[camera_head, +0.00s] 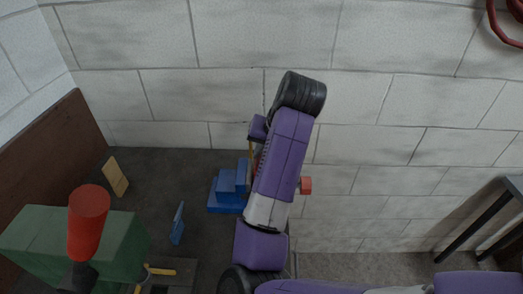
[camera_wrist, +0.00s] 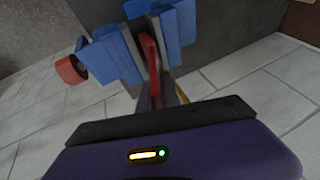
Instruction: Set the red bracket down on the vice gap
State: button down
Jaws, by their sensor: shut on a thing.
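The blue vice (camera_head: 226,192) stands on the dark bench, partly hidden behind my arm in the head view. In the wrist view its blue jaws (camera_wrist: 179,26) lie on both sides of a grey gap, with a red round knob (camera_wrist: 70,70) at the left. The red bracket (camera_wrist: 150,55) is a narrow upright strip in the wrist view, in line with the gap. My gripper (camera_wrist: 160,92) is shut on the bracket at its near end. I cannot tell whether the bracket touches the vice. My arm hides most of the bracket in the head view.
A green block (camera_head: 120,240) and a red cylinder (camera_head: 88,215) stand at front left. A tan block (camera_head: 116,176), a blue plate (camera_head: 178,223) and a yellow-handled item (camera_head: 160,271) are on the bench (camera_head: 165,165). A white block wall (camera_head: 380,110) stands behind.

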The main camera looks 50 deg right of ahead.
jog(key=shift+f+b, duration=0.6)
jog(key=shift+f, duration=0.35)
jog(key=c, duration=1.5)
grip_release()
jog(key=p+v, duration=0.4)
jog(key=v, duration=0.2)
jog(key=shift+r, duration=0.35)
jog(key=shift+s+a+r+p, duration=0.1)
jog(key=shift+s+r+p, duration=0.3)
jog(key=shift+s, duration=0.05)
